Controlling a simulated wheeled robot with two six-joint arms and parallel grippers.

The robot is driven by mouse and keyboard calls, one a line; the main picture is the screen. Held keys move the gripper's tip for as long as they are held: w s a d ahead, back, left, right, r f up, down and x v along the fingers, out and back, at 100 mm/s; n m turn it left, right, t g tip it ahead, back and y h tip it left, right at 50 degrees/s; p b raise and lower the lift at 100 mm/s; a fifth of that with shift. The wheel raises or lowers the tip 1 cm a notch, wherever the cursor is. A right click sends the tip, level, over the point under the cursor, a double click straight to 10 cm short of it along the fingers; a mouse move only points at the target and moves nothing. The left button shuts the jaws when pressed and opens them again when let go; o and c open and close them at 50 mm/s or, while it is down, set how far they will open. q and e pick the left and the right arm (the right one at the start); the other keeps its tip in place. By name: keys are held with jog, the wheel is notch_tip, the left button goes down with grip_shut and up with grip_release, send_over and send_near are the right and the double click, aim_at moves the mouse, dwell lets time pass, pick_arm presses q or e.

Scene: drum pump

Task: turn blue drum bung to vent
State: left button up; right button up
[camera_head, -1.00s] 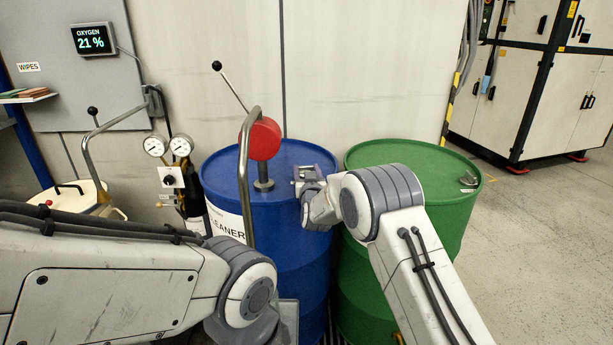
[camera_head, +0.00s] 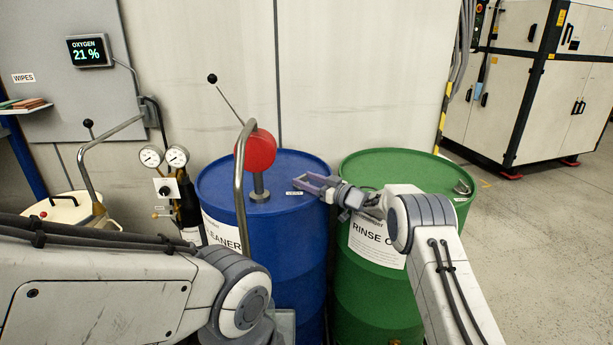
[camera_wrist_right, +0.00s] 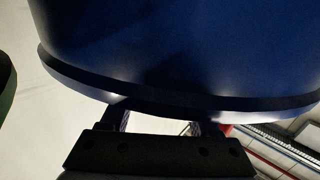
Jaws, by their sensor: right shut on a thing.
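The blue drum (camera_head: 300,235) stands in the middle of the head view, with a red pump head (camera_head: 255,150) on a post and a small "VENT" label on its lid. My right gripper (camera_head: 306,183) is at the lid's right edge beside that label. It is shut on the bung, which its fingers hide. In the right wrist view the two fingers (camera_wrist_right: 160,125) reach past the drum's dark rim (camera_wrist_right: 180,103), and the bung cannot be made out. My left arm crosses the lower left of the head view; its fingers are out of sight.
A green drum (camera_head: 370,290) stands close on the right, under my right forearm, with a metal fitting (camera_head: 462,187) on its lid. A bent metal pipe (camera_head: 240,185) rises before the pump. Gauges (camera_head: 163,156) stand at left. Open floor lies at the right.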

jog(key=shift+w+d+r+n+g+y, duration=0.1)
jog(key=shift+r+n+g+y, duration=0.05)
jog(key=shift+n+g+y, duration=0.3)
dwell(0.3)
jog(key=o, duration=1.4)
jog(key=shift+c, duration=0.2)
jog(key=v, duration=1)
jog(key=shift+d, duration=0.15)
